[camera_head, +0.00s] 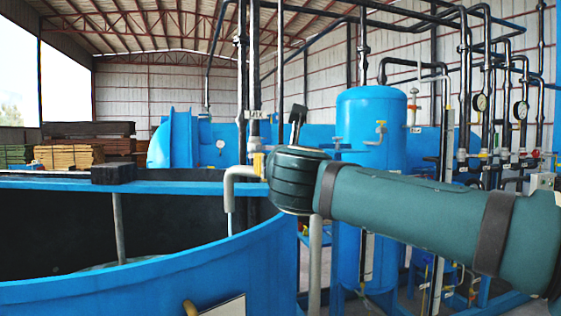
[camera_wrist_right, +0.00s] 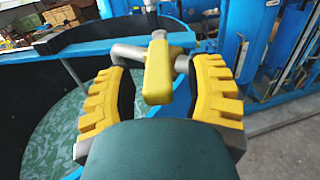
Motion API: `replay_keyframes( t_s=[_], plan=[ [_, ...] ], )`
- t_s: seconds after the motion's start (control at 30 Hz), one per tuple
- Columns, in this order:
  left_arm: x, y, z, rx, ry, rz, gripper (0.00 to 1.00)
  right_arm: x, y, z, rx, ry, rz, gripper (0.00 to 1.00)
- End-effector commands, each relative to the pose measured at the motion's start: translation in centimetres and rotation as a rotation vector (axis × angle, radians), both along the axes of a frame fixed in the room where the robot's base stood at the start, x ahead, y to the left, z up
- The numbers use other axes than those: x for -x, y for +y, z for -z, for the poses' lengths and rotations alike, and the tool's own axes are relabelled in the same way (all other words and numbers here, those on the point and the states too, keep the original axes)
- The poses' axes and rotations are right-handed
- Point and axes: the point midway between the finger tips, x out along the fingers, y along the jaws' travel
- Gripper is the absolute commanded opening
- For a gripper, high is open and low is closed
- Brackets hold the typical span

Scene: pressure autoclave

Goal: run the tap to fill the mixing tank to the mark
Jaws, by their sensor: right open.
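The blue mixing tank (camera_head: 190,262) fills the lower left of the head view; its rim (camera_wrist_right: 95,42) also shows in the right wrist view. Greenish water (camera_wrist_right: 40,127) lies inside it. The grey tap spout (camera_head: 232,180) bends down over the tank, with a thin pale streak below its mouth that looks like water. The yellow tap handle (camera_wrist_right: 158,72) stands between the yellow-padded fingers of my right gripper (camera_wrist_right: 162,78). The gripper is open around the handle, with a gap on the left. I cannot make out the fill mark. My left gripper is out of view.
A tall blue vessel (camera_head: 365,150) stands behind my right arm, with pipes and gauges (camera_head: 521,110) at the right. A dark block (camera_head: 113,174) sits on the tank's crossbar, and a shaft (camera_head: 119,228) goes down into the tank. Grey floor (camera_wrist_right: 285,145) lies open at right.

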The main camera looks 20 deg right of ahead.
Motion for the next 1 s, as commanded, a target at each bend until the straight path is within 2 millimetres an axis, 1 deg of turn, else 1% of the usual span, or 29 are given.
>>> replay_keyframes(
  t_s=[0.03,0.13,0.47,0.5,0.57,0.6,0.63,0.9,1.0],
  plan=[
    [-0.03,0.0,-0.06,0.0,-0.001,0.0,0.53,-0.47,-0.07,-0.01,0.0,0.0,0.001,0.53],
    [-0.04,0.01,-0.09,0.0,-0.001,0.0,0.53,-0.95,-0.17,-0.01,0.0,0.0,0.001,0.53],
    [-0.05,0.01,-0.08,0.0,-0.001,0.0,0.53,-1.14,-0.18,0.02,0.001,0.0,0.0,0.52],
    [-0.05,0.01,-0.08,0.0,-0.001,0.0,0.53,-1.14,-0.18,0.02,0.001,0.0,0.0,0.38],
    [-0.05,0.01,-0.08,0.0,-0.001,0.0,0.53,-1.13,-0.18,0.01,0.001,0.0,0.0,0.17],
    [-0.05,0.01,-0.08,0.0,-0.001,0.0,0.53,-1.13,-0.18,0.01,0.001,0.0,0.0,0.03],
    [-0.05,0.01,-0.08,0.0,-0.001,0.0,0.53,-1.13,-0.18,0.01,0.001,0.0,0.0,0.0],
    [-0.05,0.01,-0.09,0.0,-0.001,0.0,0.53,-1.13,-0.18,-0.03,0.0,-0.001,0.0,0.0],
    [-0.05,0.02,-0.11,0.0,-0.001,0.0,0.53,-1.24,0.21,-0.04,0.001,-0.001,-0.001,0.0]
  ],
)
